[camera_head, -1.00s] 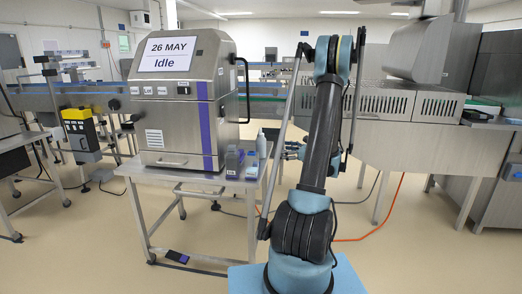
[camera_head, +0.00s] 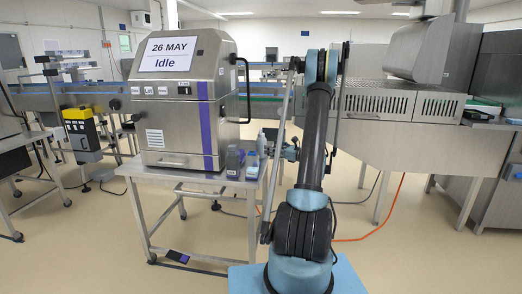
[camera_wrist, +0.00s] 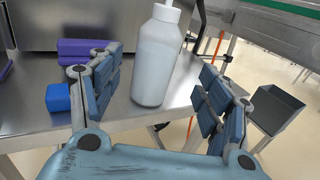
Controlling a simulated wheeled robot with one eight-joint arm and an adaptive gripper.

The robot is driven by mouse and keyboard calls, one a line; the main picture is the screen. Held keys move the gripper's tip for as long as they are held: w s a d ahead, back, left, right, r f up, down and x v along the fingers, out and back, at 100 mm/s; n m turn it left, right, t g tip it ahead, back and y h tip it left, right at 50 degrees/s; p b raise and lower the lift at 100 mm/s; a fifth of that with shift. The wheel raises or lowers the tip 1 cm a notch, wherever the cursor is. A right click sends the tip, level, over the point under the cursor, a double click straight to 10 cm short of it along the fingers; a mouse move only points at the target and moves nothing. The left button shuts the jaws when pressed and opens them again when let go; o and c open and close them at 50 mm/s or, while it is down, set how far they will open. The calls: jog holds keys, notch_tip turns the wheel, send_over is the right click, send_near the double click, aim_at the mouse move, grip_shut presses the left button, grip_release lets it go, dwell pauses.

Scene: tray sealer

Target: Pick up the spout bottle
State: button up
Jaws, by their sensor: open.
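The spout bottle (camera_wrist: 157,62) is white and stands upright on the steel table in the wrist view, its top cut off by the frame edge. It also shows small in the head view (camera_head: 261,143), at the table's right edge. My gripper (camera_wrist: 152,95) is open, with one finger left of the bottle and the other to its right. The bottle stands beyond the palm, between the finger directions, and I see no finger clearly touching it. In the head view my gripper (camera_head: 285,149) is partly hidden by my arm, just right of the bottle.
A steel printer cabinet (camera_head: 177,100) stands on the table (camera_head: 190,177). A grey bin (camera_wrist: 277,109) stands right of the table.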

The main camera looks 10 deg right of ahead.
aim_at(262, 145)
jog(key=shift+x, duration=3.65)
jog(key=shift+s+a+f, duration=0.15)
jog(key=shift+s, duration=0.05)
jog(key=shift+c, duration=0.2)
jog(key=c, duration=1.3)
